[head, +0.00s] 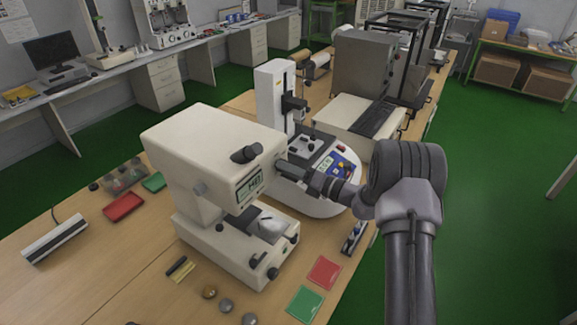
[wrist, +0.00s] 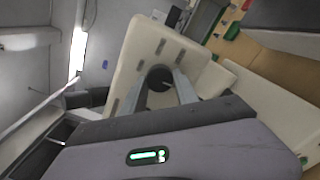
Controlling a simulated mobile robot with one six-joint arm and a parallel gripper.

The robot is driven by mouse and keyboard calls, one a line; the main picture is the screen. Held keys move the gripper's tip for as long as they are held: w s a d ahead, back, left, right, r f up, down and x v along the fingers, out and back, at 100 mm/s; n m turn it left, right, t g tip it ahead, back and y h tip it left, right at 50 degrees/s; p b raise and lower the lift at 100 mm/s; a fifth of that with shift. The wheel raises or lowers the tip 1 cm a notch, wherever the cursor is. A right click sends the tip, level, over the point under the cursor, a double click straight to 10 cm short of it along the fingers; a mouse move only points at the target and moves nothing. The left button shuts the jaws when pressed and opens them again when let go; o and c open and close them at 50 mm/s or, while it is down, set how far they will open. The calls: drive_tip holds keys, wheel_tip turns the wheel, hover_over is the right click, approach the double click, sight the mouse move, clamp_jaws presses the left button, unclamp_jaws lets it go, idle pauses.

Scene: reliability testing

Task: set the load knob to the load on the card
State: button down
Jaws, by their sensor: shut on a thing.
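The beige tester (head: 215,150) stands on the wooden bench in the head view. A small green-edged panel (head: 250,185) with dark characters, perhaps the card, is on its front; I cannot read it surely. My gripper (head: 284,167) reaches the tester's upper right side from the right. In the wrist view the dark round load knob (wrist: 159,78) sits on the beige housing (wrist: 138,52), between the two fingers of my gripper (wrist: 160,88). The gripper is shut on the knob. The knob's marking and setting cannot be made out; in the head view my gripper hides the knob.
A second device with a blue panel (head: 342,165) stands close behind my gripper. Red (head: 324,272) and green (head: 305,303) pads lie at the bench's front edge. A red tray (head: 123,207) and a white bar-shaped device (head: 54,239) are to the left. Bare bench lies at the lower left.

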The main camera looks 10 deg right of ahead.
drive_tip(key=shift+m, duration=0.3)
idle(0.4)
drive_tip(key=c, duration=0.9)
unclamp_jaws()
drive_tip(key=shift+c, duration=0.2)
drive_tip(key=v, duration=1.7)
drive_tip(key=shift+s+r+b, duration=0.15)
drive_tip(key=shift+b, duration=0.2)
